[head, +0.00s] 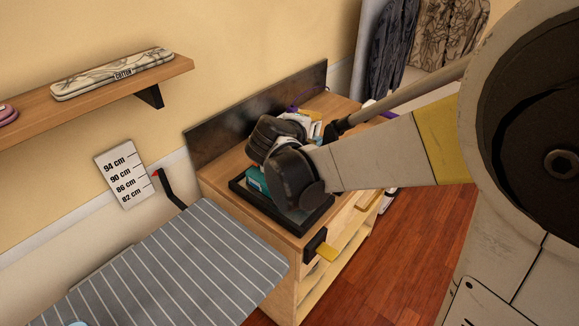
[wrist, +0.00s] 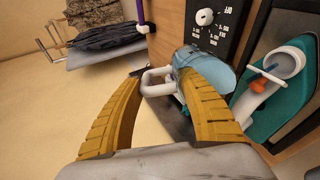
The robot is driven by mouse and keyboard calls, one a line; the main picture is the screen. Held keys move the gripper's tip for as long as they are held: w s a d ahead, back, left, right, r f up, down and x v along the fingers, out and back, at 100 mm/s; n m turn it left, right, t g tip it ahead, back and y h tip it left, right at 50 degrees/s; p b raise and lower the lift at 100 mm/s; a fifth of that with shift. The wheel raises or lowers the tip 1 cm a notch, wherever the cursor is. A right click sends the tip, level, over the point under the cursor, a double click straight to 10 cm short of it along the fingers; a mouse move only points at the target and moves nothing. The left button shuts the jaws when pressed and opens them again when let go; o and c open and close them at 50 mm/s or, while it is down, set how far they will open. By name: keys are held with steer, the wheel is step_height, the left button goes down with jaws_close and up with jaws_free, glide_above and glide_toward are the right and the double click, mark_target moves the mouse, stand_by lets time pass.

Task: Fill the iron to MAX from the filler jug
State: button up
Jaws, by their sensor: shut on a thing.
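In the wrist view the filler jug (wrist: 205,75) has a pale blue body and a white handle (wrist: 158,82). The handle lies between the yellow fingers of my gripper (wrist: 160,78), which are shut on it. The teal and white iron (wrist: 272,100) is just right of the jug in that view, with a round white opening and an orange part; the two look apart. In the head view a teal part of the iron (head: 255,182) shows by the black tray (head: 307,228). My arm hides the jug there. The water levels and MAX mark cannot be read.
The tray stands on a wooden cabinet (head: 222,178) with a dark back panel (head: 240,112). A striped ironing board (head: 190,265) lies in front at left. A shelf (head: 115,90) hangs above left. A dark panel with a white knob (wrist: 205,17) is close behind the jug.

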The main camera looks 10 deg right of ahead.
steer(key=shift+s+a+f+t+h+b, duration=0.1)
steer(key=shift+s+a+t+h+b, duration=0.15)
steer(key=shift+b, duration=0.4)
stand_by(0.9)
